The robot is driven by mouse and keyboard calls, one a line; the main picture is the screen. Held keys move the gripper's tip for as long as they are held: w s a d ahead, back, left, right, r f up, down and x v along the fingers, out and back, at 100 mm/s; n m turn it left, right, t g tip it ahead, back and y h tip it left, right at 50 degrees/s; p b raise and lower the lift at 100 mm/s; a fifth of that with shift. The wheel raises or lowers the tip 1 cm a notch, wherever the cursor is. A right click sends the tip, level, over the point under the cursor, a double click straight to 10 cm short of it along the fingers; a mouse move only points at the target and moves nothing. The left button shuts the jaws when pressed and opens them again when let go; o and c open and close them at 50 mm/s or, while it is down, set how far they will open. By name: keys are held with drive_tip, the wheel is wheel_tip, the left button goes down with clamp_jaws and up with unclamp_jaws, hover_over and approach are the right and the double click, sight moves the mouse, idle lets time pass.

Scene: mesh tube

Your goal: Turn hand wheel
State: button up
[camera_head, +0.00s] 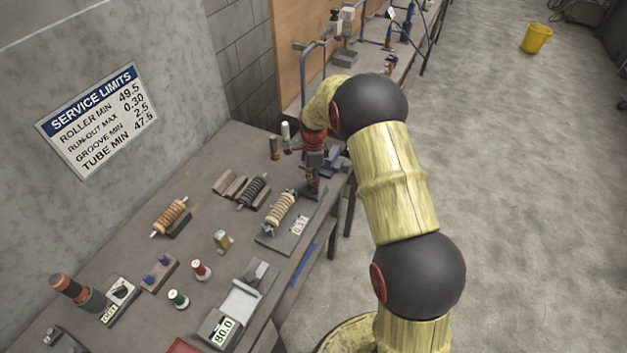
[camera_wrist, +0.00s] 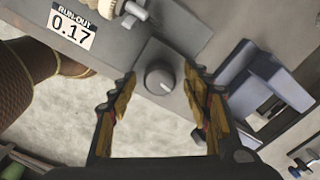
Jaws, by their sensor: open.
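A round grey knob (camera_wrist: 159,81), which looks like the hand wheel, sits on a grey plate at the end of the run-out stand in the wrist view. My gripper (camera_wrist: 160,74) is open above it, with one finger on each side of the knob. Gaps show between the knob and both fingers, and contact cannot be seen. In the head view my gripper (camera_head: 313,190) points down at the far end of the run-out stand (camera_head: 268,240), and the knob is hidden there.
A run-out display (camera_wrist: 72,28) reads 0.17. A dark roller (camera_head: 252,191) and another tan roller (camera_head: 170,216) lie on the bench. A blue-grey block (camera_wrist: 262,88) stands close to my gripper's right finger. The bench edge drops to open floor (camera_head: 500,200) on the right.

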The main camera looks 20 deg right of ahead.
wheel_tip(320, 180, up, 12)
idle(0.5)
drive_tip(key=shift+f, duration=0.1)
idle(0.6)
